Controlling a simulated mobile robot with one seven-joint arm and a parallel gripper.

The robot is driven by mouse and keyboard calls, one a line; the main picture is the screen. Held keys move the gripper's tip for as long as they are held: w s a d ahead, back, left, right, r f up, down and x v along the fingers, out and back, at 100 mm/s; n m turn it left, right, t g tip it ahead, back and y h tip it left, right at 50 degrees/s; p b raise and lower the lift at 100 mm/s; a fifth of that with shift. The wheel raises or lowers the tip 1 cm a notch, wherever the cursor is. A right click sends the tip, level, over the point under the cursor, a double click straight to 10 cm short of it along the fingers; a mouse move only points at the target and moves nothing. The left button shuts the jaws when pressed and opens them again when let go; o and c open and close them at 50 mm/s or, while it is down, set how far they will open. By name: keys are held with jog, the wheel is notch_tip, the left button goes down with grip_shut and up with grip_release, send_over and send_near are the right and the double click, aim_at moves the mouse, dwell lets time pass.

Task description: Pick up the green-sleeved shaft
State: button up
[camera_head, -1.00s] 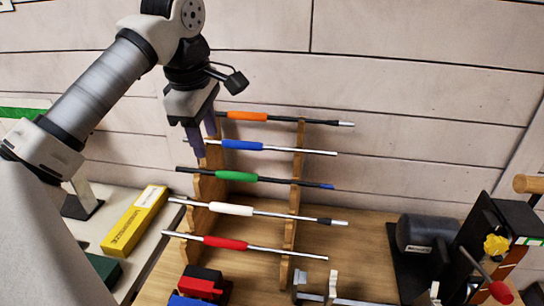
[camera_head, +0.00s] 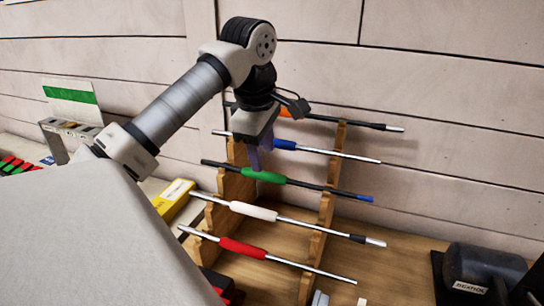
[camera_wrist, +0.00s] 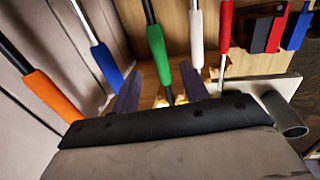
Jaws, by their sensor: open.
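The green-sleeved shaft (camera_head: 263,178) is a dark rod with a green sleeve and a blue end, lying across the wooden rack between the blue-sleeved and white-sleeved shafts. My gripper (camera_head: 255,165) is open and points down, its fingertips just above or at the green sleeve. In the wrist view, the green sleeve (camera_wrist: 157,42) lies in line with the gap between the open fingers of my gripper (camera_wrist: 160,86). The fingers hide part of the blue-sleeved shaft in the head view. I cannot tell whether they touch the green sleeve.
The rack (camera_head: 325,207) also bears orange (camera_head: 286,113), blue (camera_head: 285,145), white (camera_head: 253,211) and red (camera_head: 243,248) sleeved shafts. A yellow box (camera_head: 174,197) lies left of the rack. A dark machine (camera_head: 485,272) stands at the right. A plank wall rises behind.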

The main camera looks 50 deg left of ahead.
aim_at(265, 173)
jog(key=f+b, duration=0.2)
jog(key=f, duration=0.1)
jog(key=w+f+b, duration=0.1)
jog(key=f, duration=0.1)
jog(key=shift+a+f+b, duration=0.1)
jog(key=shift+a+b, duration=0.1)
jog(key=shift+b, duration=0.1)
jog(key=shift+c, duration=0.5)
grip_shut()
